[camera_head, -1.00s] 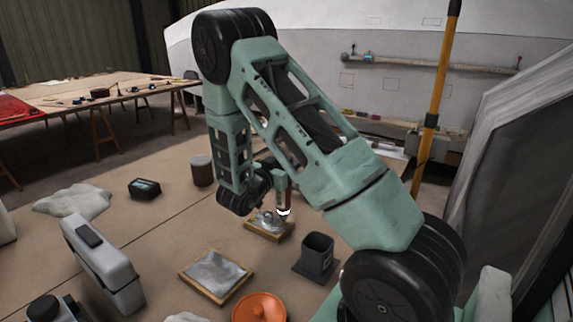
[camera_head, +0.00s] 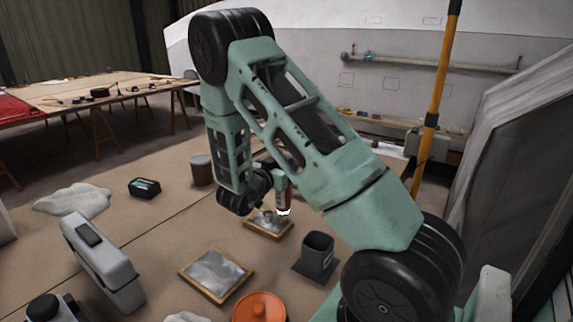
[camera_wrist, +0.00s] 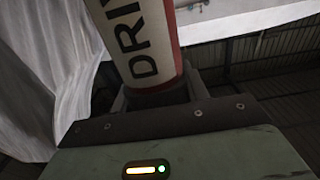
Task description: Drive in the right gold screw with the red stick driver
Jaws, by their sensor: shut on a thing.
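My gripper (camera_head: 283,207) is small and partly hidden behind my arm in the head view. It is shut on the red stick driver (camera_head: 284,194). In the wrist view, the driver (camera_wrist: 138,42) is a thick white and red cylinder with dark lettering that begins "DRI", rising out of the jaws. The gripper is over the right side of a wood-edged board with a silver face (camera_head: 261,231). The gold screws cannot be made out. The driver's tip, and whether it touches anything, cannot be told.
A second wood-edged silver board (camera_head: 216,274) lies nearer. A dark square holder (camera_head: 317,254) and an orange round dish (camera_head: 259,307) are close by. A grey case (camera_head: 101,262), a black box (camera_head: 145,188) and a dark can (camera_head: 202,170) stand to the left.

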